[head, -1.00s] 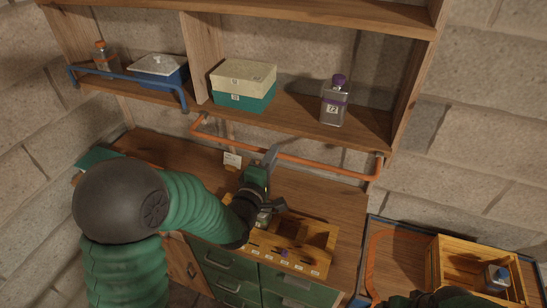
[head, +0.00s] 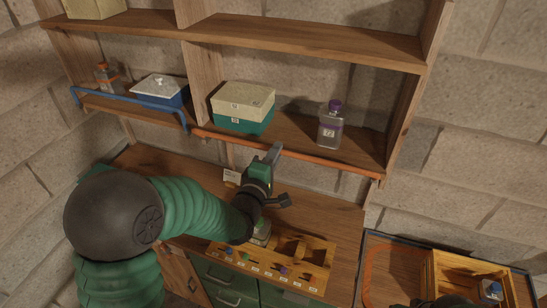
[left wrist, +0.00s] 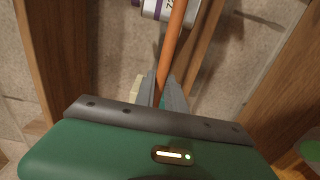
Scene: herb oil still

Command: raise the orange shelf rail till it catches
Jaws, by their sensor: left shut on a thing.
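The orange shelf rail (head: 320,162) runs along the front edge of the lower right shelf (head: 290,135), close to the board's height. My left gripper (head: 273,152) is shut on the rail near its middle and hides a short piece of it. In the left wrist view the orange rail (left wrist: 169,50) passes between the fingers of my left gripper (left wrist: 170,92). Whether the rail's ends sit in a catch is too small to tell. My right gripper does not show; only a dark bit of my arm is at the bottom edge.
On the shelf behind the rail stand a cream and teal box (head: 243,107) and a purple-capped bottle (head: 331,125). A blue rail (head: 125,103) fronts the left shelf. A wooden rack (head: 318,262) lies below my left arm. A wooden crate (head: 437,275) is at the lower right.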

